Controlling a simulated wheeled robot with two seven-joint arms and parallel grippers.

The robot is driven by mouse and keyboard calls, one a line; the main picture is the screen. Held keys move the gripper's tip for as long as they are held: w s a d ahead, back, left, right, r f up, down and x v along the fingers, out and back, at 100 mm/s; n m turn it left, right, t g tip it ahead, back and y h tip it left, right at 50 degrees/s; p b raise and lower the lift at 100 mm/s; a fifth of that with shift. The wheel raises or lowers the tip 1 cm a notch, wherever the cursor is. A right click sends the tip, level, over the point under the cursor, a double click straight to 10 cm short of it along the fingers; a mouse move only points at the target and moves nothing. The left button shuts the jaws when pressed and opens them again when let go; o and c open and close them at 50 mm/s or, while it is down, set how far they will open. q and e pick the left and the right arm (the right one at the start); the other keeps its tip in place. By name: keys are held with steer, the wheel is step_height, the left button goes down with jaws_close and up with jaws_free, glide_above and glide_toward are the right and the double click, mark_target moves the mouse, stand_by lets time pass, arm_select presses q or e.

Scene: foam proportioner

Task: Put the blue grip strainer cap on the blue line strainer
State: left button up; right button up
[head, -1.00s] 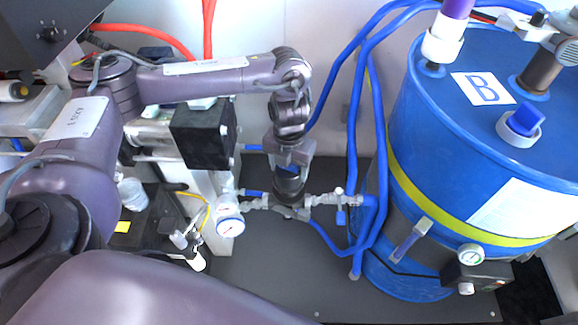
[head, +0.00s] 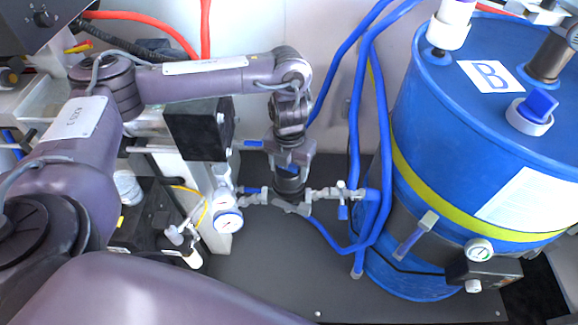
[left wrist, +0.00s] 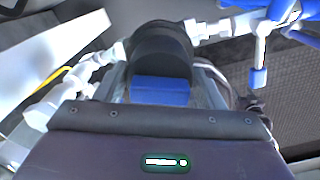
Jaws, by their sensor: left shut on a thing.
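My left gripper (head: 290,162) points down over the metal pipe line and is shut on the blue grip strainer cap. The cap's blue grip (left wrist: 160,92) shows between the fingers in the left wrist view, with a dark round part (left wrist: 160,45) beyond it. In the head view a dark cylinder (head: 290,186) shows just below the fingers. It lines up with the blue line strainer (head: 292,206), whose body is mostly hidden under it. I cannot tell whether the cap is seated or only close above. My right gripper is in neither view.
A pressure gauge (head: 228,221) and a small blue-handled valve (head: 342,212) sit on the line beside the strainer. Blue hoses (head: 354,130) and a big blue drum (head: 420,170) stand to the right. A black box (head: 198,130) is close on the left. Dark floor in front is clear.

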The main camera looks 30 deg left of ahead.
arm_select(q)
steer(key=shift+f+b, duration=0.35)
steer(key=shift+f, duration=0.25)
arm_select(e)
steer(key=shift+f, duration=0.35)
arm_select(q)
steer(key=o, duration=1.1)
steer(key=shift+o, duration=0.2)
step_height(320, 180, up, 7)
steer(key=p, duration=0.3)
steer(key=shift+f, duration=0.15)
steer(key=shift+r, duration=0.6)
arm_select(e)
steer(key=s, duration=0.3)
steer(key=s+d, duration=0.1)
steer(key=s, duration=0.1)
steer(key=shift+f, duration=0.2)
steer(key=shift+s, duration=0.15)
